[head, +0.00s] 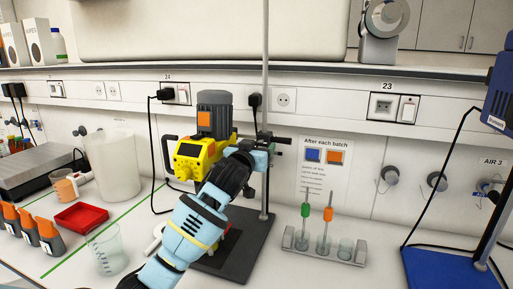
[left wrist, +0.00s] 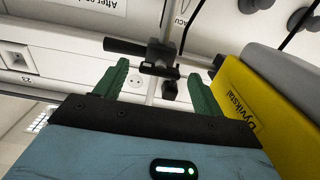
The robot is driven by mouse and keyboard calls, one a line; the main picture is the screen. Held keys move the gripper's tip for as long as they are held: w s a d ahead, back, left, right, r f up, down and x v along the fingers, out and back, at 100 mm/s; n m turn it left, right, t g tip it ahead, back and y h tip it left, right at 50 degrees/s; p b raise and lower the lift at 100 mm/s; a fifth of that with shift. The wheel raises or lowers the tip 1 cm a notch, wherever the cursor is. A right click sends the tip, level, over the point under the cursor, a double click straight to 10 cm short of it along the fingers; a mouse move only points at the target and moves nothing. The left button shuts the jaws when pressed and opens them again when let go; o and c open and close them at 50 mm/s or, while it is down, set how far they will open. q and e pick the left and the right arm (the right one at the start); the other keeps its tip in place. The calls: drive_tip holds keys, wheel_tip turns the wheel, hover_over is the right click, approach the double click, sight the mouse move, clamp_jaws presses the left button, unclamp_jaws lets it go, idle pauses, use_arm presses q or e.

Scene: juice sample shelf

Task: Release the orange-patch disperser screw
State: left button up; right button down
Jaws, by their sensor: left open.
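The disperser with the orange patch (head: 204,118) has a grey motor and a yellow body (head: 195,155); it hangs on a vertical stand rod (head: 265,60). My left gripper (head: 272,142) is at the stand rod, just right of the yellow body. In the left wrist view the gripper (left wrist: 160,88) is open, with its two green fingers apart. The dark clamp (left wrist: 160,62) on the rod shows beyond and between the fingers, with a black bar (left wrist: 125,47) out to the left. I cannot tell whether a finger touches the clamp screw. My right gripper is not in view.
A rack (head: 325,252) with green and orange tools stands right of the dark stand base (head: 248,225). A blue disperser (head: 499,90) is at the far right. A red tray (head: 81,217), beakers (head: 108,252) and orange-topped bottles (head: 30,225) stand left.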

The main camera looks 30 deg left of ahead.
use_arm(q)
drive_tip(key=shift+w, duration=0.15)
drive_tip(key=c, duration=1)
